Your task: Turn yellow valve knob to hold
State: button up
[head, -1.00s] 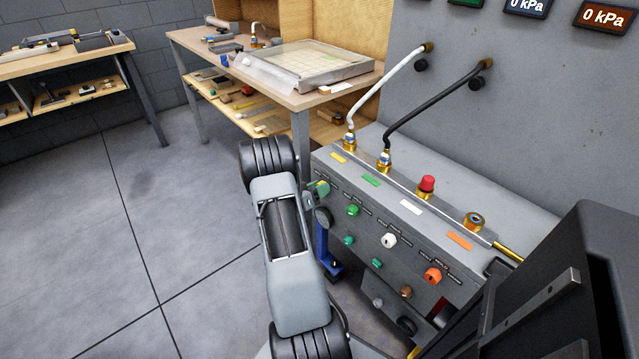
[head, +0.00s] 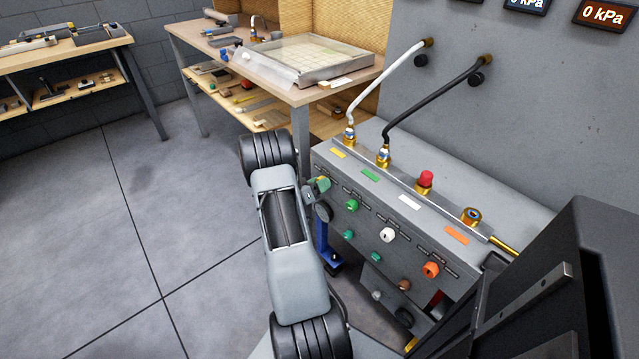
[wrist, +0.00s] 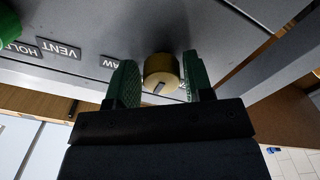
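The yellow valve knob (wrist: 161,72) is on the grey panel, between the two green-padded fingers of my gripper (wrist: 160,82). A narrow gap shows at the left finger, and the right finger is very close to the knob. Contact there is hard to judge. A dark mark shows on the knob's face. Labels reading HOLD (wrist: 18,46), VENT (wrist: 58,50) and a partly hidden "AW" (wrist: 112,63) lie to its left. In the head view my gripper (head: 318,188) is at the panel's left end, and the knob is mostly hidden there.
The panel (head: 340,165) also carries a green knob (head: 352,205), a white knob (head: 388,235) and an orange knob (head: 431,270). White (head: 385,80) and black (head: 440,100) hoses rise from its top. A workbench (head: 290,92) stands behind. Floor at left is clear.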

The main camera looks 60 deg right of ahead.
jog(key=shift+o, duration=1.3)
jog(key=shift+w+r, duration=0.1)
jog(key=p+v, duration=0.1)
jog(key=v, duration=1.2)
jog(key=shift+a, duration=0.4)
